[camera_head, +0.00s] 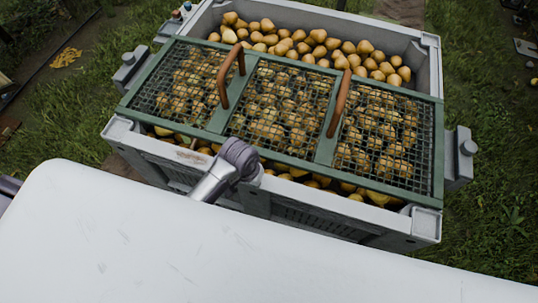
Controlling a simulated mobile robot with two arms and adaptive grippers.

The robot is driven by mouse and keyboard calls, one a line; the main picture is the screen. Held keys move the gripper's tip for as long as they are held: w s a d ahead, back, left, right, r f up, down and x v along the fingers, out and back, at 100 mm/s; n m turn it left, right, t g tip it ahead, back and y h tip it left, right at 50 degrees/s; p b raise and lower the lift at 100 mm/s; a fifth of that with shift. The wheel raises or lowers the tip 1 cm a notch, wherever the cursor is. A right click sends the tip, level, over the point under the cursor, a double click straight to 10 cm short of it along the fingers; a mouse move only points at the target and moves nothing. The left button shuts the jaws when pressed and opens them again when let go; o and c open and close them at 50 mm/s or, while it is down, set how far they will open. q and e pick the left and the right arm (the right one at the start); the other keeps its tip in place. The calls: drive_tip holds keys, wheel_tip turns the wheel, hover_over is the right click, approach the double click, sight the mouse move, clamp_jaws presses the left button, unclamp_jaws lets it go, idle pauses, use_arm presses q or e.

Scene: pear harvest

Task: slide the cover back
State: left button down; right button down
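The cover (222,119) is a green frame with wire mesh in three panels. It lies across the middle and near part of a grey crate (430,65) full of pears. Two orange-brown handles stand up from it, the left handle (230,75) and the right handle (339,104). Pears (315,45) lie uncovered in a wide strip along the back, and a narrow strip of pears shows below the cover's near edge. Neither gripper shows. A grey and silver jointed part, which looks like a piece of my arm, is at the crate's near wall, with no fingers visible.
Grey posts stand at the crate's sides, one at the right (459,158) and one at the left (130,68). Grass (490,215) surrounds the crate. A small yellow heap (67,57) lies on the ground at the upper left.

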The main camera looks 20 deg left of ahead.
use_arm(q)
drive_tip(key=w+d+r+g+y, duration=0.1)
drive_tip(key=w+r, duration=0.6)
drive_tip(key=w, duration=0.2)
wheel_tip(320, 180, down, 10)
drive_tip(key=b, duration=0.1)
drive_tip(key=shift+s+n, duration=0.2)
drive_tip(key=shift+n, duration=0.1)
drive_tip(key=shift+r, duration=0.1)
